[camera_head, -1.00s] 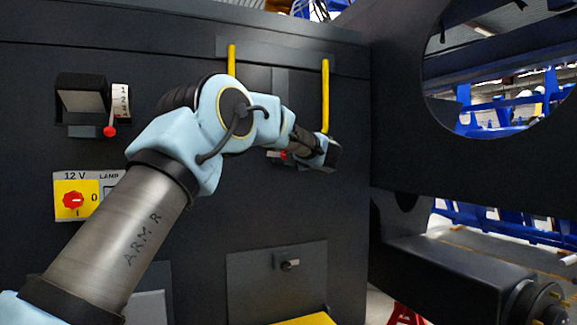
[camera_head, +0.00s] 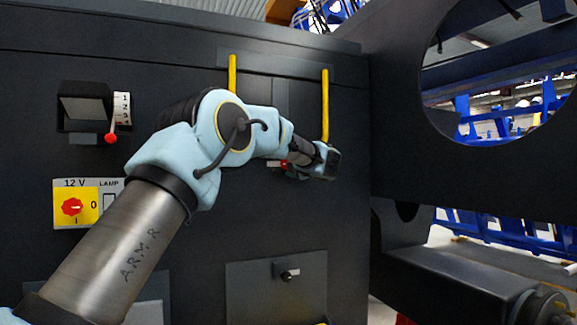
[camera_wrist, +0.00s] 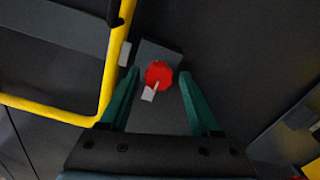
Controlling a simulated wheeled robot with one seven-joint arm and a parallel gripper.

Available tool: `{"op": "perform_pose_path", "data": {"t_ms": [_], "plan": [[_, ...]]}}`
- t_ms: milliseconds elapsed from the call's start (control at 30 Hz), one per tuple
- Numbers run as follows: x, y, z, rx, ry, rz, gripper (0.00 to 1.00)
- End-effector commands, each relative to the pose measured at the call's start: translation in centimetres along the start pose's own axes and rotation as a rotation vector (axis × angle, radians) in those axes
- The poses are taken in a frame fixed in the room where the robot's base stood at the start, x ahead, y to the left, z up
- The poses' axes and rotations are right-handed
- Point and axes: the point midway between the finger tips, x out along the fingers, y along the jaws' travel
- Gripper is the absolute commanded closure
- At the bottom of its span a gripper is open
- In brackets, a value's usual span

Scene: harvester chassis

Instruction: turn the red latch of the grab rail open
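The red latch (camera_wrist: 158,74) is a small faceted knob on a grey plate (camera_wrist: 160,52), with a pale mark running down from its middle. My gripper (camera_wrist: 159,73) is open, its two green fingers on either side of the latch in the wrist view, with gaps visible. I cannot tell how far the fingertips are from the panel. The yellow grab rail (camera_wrist: 115,65) is left of the fingers. In the head view the latch (camera_head: 284,164) shows small beside my wrist, below the rail's yellow bars (camera_head: 325,105); my wrist hides most of the fingers.
On the dark panel at left are a red-tipped lever (camera_head: 110,138) with a number scale and a red rotary switch (camera_head: 72,207) on a yellow plate. A small knob (camera_head: 289,274) sits low on a hatch. A dark side wall (camera_head: 400,150) stands at right.

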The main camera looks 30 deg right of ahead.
Motion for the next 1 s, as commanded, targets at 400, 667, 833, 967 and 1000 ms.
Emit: {"op": "perform_pose_path", "data": {"t_ms": [400,667,833,967,1000], "plan": [[-0.6,0.1,0.1,0.000,-0.002,0.001,0.27],[-5.2,0.0,0.1,0.000,-0.004,0.001,0.27],[-8.3,0.0,0.0,0.000,-0.002,0.001,0.27],[-9.9,0.0,0.0,0.000,-0.002,0.001,0.27],[-10.2,0.0,0.0,0.000,-0.001,0.001,0.27]]}}
